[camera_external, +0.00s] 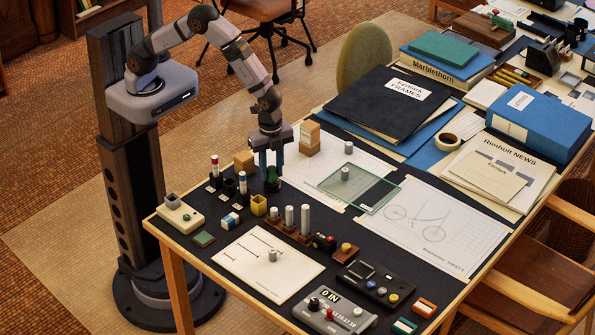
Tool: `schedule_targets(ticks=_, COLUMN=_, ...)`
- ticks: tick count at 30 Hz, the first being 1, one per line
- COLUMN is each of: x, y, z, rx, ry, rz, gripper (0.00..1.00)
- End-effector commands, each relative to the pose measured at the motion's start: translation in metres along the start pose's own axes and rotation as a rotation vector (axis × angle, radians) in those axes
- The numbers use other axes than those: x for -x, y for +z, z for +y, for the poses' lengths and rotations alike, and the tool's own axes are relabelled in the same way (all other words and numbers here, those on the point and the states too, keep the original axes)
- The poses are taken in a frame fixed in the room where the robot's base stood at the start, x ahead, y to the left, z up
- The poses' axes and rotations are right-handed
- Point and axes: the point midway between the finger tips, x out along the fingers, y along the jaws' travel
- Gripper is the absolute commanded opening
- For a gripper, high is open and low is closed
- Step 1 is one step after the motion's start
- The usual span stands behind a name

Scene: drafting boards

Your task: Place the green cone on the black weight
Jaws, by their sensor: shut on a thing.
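My gripper (271,168) points straight down over the left part of the dark table mat, its two fingers closed around a small dark green piece, the green cone (272,176). The fingers hide part of the cone. Its lower end is very close to the mat, among the small pieces; a dark shape shows right under it, and I cannot tell whether it is a base or a separate weight. A small black piece (229,187) stands to the left of my gripper; I cannot tell surely whether it is the black weight.
A wooden rack with grey cylinders (290,218) is to the front right.

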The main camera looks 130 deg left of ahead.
Motion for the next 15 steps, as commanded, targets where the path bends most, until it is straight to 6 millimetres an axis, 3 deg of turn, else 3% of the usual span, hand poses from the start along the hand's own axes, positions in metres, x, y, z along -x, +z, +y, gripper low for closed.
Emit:
schedule_targets(ticks=6, x=-0.0036, y=-0.0001, z=-0.0001, rx=0.0, ry=0.0, rz=0.0, gripper=0.09)
schedule_targets(ticks=7, x=-0.0037, y=-0.0001, z=-0.0001, rx=0.0, ry=0.0, rz=0.0, gripper=0.33)
schedule_targets(ticks=9, x=-0.0029, y=-0.0001, z=-0.0001, rx=0.0, ry=0.0, rz=0.0, gripper=0.5)
schedule_targets(ticks=15, x=-0.0028, y=-0.0001, z=0.0, rx=0.0, ry=0.0, rz=0.0, gripper=0.5)
